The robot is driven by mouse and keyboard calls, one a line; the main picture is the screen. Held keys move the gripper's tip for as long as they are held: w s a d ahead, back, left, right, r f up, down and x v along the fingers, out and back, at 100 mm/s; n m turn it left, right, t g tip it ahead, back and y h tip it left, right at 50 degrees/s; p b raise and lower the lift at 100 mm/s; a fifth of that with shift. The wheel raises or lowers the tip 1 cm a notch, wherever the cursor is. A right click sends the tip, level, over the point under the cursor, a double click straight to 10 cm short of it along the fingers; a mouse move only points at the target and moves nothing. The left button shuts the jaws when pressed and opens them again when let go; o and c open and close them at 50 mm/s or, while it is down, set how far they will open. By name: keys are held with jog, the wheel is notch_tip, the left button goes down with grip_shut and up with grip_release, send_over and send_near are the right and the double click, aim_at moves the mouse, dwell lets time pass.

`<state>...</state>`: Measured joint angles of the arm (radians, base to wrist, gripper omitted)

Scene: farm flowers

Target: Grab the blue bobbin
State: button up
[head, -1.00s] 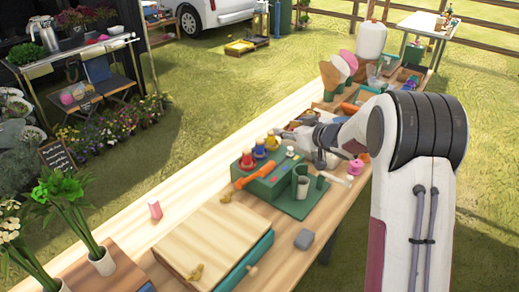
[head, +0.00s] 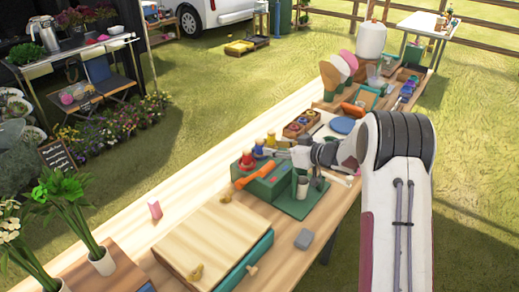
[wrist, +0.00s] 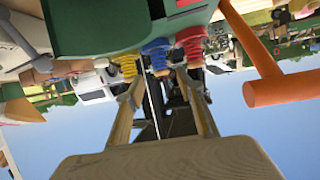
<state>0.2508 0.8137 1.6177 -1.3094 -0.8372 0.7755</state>
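The blue bobbin (wrist: 157,52) hangs into the wrist view between the yellow bobbin (wrist: 127,65) and the red bobbin (wrist: 190,42). In the head view the blue bobbin (head: 258,150) stands in the row on the green box (head: 265,188), with the red one in front and the yellow one behind. My gripper (wrist: 162,82) is open, its two fingers spread, with the blue bobbin roughly ahead of the gap. In the head view my gripper (head: 279,149) is just right of the bobbins. I cannot tell whether it touches any.
An orange-handled tool (head: 245,179) lies at the green box; it also shows at right in the wrist view (wrist: 262,60). A white cup (head: 302,187) stands on a green mat (head: 308,207). A wooden case (head: 215,240) lies nearer. The table's left strip is mostly clear.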

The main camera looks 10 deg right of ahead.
aim_at(262, 146)
jog(key=shift+x, duration=1.15)
jog(key=shift+x, duration=2.6)
jog(key=shift+d+f, duration=0.1)
jog(key=shift+f, duration=0.05)
jog(key=shift+c, duration=0.3)
jog(key=c, duration=1)
